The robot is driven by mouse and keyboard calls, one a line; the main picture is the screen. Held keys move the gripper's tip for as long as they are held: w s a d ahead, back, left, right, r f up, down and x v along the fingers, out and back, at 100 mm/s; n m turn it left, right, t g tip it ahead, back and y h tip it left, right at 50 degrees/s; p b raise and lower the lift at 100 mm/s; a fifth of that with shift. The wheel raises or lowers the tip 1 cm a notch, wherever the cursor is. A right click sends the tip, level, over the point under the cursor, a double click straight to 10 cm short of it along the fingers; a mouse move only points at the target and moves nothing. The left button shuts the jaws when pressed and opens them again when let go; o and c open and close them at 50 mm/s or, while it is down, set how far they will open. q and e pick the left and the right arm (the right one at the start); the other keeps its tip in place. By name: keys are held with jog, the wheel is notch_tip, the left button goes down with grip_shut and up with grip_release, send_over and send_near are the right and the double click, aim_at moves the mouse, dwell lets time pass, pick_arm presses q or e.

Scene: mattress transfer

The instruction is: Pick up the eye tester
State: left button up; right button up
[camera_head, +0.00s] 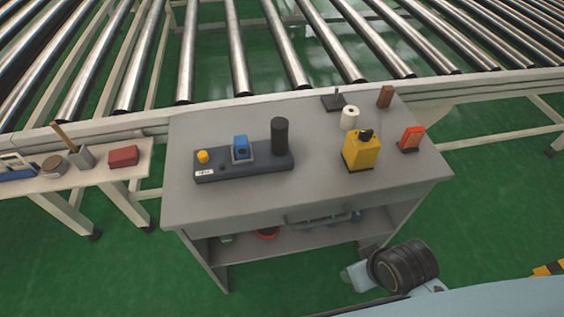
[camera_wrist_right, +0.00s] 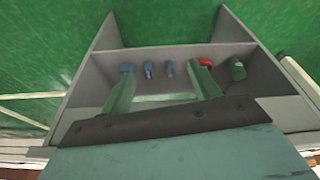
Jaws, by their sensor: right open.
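No label marks the eye tester, so I cannot tell for sure which object it is. On the grey table (camera_head: 225,205) are a dark base unit (camera_head: 268,163) with a yellow knob, a blue part (camera_head: 240,148) and a black cylinder (camera_head: 279,136). A yellow device with a black top (camera_head: 361,150) and a small red-orange device (camera_head: 411,139) stand to the right. My right gripper (camera_wrist_right: 163,82) is open and empty, its two fingers in front of the table's lower shelf. My right arm shows at the head view's lower right, away from the tabletop objects; my left gripper is out of view.
A white roll (camera_head: 349,118), a brown block (camera_head: 385,96) and a black stand (camera_head: 334,102) are at the table's back right. The lower shelf holds a red item (camera_wrist_right: 205,62), a green item (camera_wrist_right: 237,69) and blue ones. A roller conveyor (camera_head: 240,72) runs behind.

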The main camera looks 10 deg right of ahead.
jog(key=w+a+r+n+t+y+b, duration=0.1)
jog(key=w+a+r+n+t, duration=0.2)
jog(key=w+r+n+t, duration=0.7)
jog(key=w+a+r+n+t, duration=0.35)
jog(key=w+r+t, duration=0.25)
jog(key=w+r, duration=0.9)
jog(key=s+a+r+n+g+y, duration=0.35)
jog(key=a+r+n+y, duration=0.55)
jog(key=n, duration=0.4)
jog(key=s+a+r+n+g+y, duration=0.2)
jog(key=s+a+r+n+y, duration=0.35)
jog(key=r+n+y, duration=0.45)
jog(key=s+a+f+n+g+y, duration=0.25)
jog(key=a+n+g, duration=0.35)
jog(key=n, duration=0.5)
jog(key=n+g+h, duration=0.3)
jog(key=n+h, duration=2)
send_near(282, 130)
jog(key=x, duration=0.2)
jog(key=shift+m, duration=0.25)
jog(key=b+x, duration=0.1)
jog(key=x, duration=0.6)
jog(key=shift+b+x, duration=0.8)
jog(key=shift+x, duration=2.25)
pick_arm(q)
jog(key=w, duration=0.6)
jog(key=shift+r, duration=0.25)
pick_arm(e)
jog(key=shift+a, duration=0.1)
